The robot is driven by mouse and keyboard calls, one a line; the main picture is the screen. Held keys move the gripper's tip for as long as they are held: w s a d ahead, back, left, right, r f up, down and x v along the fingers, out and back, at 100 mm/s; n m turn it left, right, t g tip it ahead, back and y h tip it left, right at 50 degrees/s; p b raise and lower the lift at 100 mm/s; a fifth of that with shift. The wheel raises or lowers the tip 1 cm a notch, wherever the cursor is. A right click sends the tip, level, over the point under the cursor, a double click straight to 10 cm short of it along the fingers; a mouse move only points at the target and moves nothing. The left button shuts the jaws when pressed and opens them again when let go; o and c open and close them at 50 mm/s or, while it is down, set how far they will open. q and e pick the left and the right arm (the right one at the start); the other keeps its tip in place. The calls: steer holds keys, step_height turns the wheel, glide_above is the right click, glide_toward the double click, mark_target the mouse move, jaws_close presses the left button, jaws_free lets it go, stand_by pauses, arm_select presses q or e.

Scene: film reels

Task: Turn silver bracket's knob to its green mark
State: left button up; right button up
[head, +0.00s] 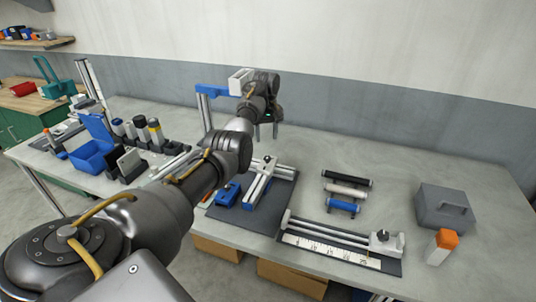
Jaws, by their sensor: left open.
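My left gripper (266,131) points down with its fingers apart and empty, above the back part of the table. Behind it stands a frame with a blue arm (212,90) and a silver-grey block (239,82), partly hidden by the gripper. Below and in front of the gripper, a silver bracket-like slide (260,181) with a small dark knob on top (267,158) lies on a dark mat, apart from the fingers. I cannot tell which of these is the silver bracket. No green mark can be made out. My right gripper is not in view.
A blue block (227,195) sits beside the slide. A ruled rail (330,240) with a dark-knobbed carriage (384,241) lies at front right. Several rollers (346,190), a grey box (446,207) and an orange-topped block (441,247) stand nearby. A blue bin (91,157) is left.

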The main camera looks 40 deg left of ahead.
mark_target(267, 157)
arm_select(q)
step_height(267, 157, down, 9)
steer(key=shift+w+d+f, duration=0.1)
steer(key=shift+w+f, duration=0.05)
steer(key=shift+f, duration=0.05)
stand_by(0.3)
steer(key=c, duration=1)
